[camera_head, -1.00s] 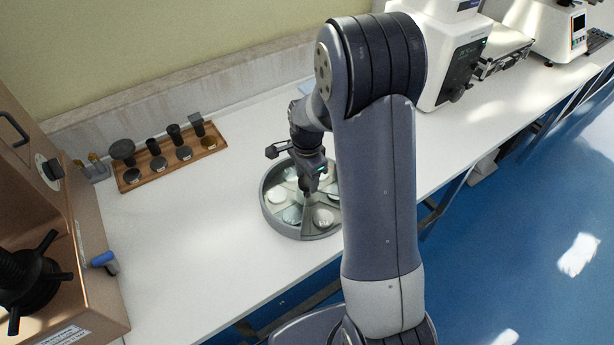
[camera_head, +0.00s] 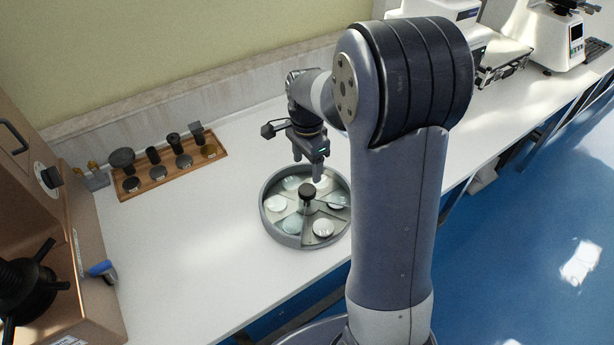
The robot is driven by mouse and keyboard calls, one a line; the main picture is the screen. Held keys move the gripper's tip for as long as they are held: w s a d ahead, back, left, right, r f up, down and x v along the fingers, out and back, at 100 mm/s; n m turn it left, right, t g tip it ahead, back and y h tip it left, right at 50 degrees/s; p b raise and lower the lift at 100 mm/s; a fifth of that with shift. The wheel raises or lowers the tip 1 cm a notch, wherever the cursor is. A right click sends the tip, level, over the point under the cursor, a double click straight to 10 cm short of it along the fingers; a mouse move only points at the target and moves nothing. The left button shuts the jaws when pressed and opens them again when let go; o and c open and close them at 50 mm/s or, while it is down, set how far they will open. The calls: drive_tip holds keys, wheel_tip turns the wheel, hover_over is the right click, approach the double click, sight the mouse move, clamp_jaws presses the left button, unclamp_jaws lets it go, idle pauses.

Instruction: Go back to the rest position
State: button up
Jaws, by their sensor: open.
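My gripper (camera_head: 308,168) is open and empty. It points down above the far part of a round grey tray (camera_head: 283,238) on the white bench. The tray is split into compartments that hold several pale round discs, one of them a disc (camera_head: 323,228) at the near right. A black knob (camera_head: 307,192) stands upright at the tray's middle, just below and apart from my fingertips. My arm hides the bench to the right of the tray.
A wooden rack (camera_head: 170,175) with several dark-handled pieces stands near the wall. A brown tester (camera_head: 90,290) with a black handwheel fills the left edge. White testers (camera_head: 553,35) stand at the back right. The bench (camera_head: 180,245) left of the tray is clear.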

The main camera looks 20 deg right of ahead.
sight(307, 189)
wheel_tip(307, 189, up, 2)
drive_tip(key=shift+r, duration=0.1)
idle(0.4)
wheel_tip(307, 189, down, 11)
drive_tip(key=shift+f+p, duration=0.1)
drive_tip(key=shift+p, duration=0.2)
idle(0.4)
